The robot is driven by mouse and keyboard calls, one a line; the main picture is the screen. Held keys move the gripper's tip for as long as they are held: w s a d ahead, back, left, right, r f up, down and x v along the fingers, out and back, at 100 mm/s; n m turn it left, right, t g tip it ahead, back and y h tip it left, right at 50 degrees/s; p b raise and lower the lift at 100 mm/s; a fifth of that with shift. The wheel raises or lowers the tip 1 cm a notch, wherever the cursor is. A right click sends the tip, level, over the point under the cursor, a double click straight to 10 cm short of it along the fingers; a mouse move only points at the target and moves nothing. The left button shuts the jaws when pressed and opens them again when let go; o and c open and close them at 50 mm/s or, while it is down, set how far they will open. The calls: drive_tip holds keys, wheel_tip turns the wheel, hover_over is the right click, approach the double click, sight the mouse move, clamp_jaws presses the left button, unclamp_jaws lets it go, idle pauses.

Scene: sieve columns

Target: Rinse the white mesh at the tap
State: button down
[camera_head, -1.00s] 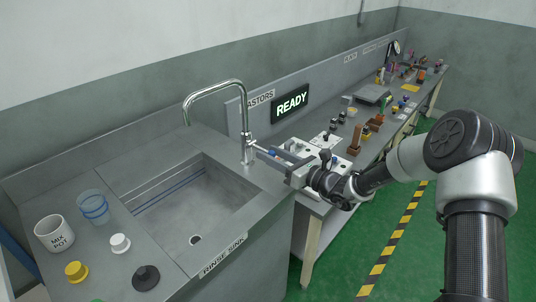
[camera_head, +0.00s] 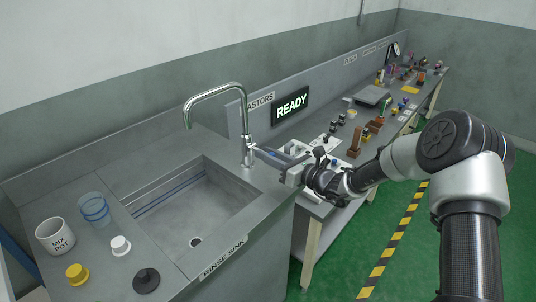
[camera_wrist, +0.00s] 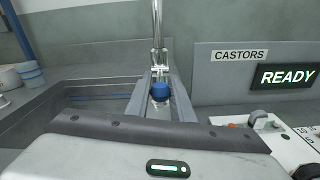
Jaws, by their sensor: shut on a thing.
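The tap (camera_head: 247,142) stands at the back right corner of the rinse sink (camera_head: 222,192), its spout arched over the basin. My gripper (camera_head: 266,153) is at the tap's side, its fingers around a blue knob (camera_wrist: 160,91) that shows between them in the wrist view. It is shut on this knob, which seems to be part of the tap's handle. A small white capped piece (camera_head: 120,245), perhaps the white mesh, stands on the counter left of the sink, apart from my gripper; its mesh cannot be made out. The basin looks empty, and no water stream is visible.
A yellow piece (camera_head: 77,273), a black piece (camera_head: 146,282), a MIX POT mug (camera_head: 55,236) and a bluish clear cup (camera_head: 94,208) stand left of the sink. A READY display (camera_head: 291,106) is behind my gripper. The bench at right carries many small items.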

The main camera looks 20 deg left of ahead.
drive_tip(key=shift+r+h+p, duration=0.4)
drive_tip(key=shift+r+p, duration=0.25)
drive_tip(key=shift+r, duration=0.1)
drive_tip(key=shift+g+h+p, duration=0.3)
drive_tip(key=shift+p, duration=0.15)
drive_tip(key=shift+f+h, duration=0.1)
drive_tip(key=shift+h, duration=0.2)
drive_tip(key=c, duration=1.6)
unclamp_jaws()
drive_tip(key=shift+o, duration=0.2)
drive_tip(key=p+v, duration=0.1)
drive_tip(key=v, duration=1.6)
drive_tip(key=shift+d, duration=0.25)
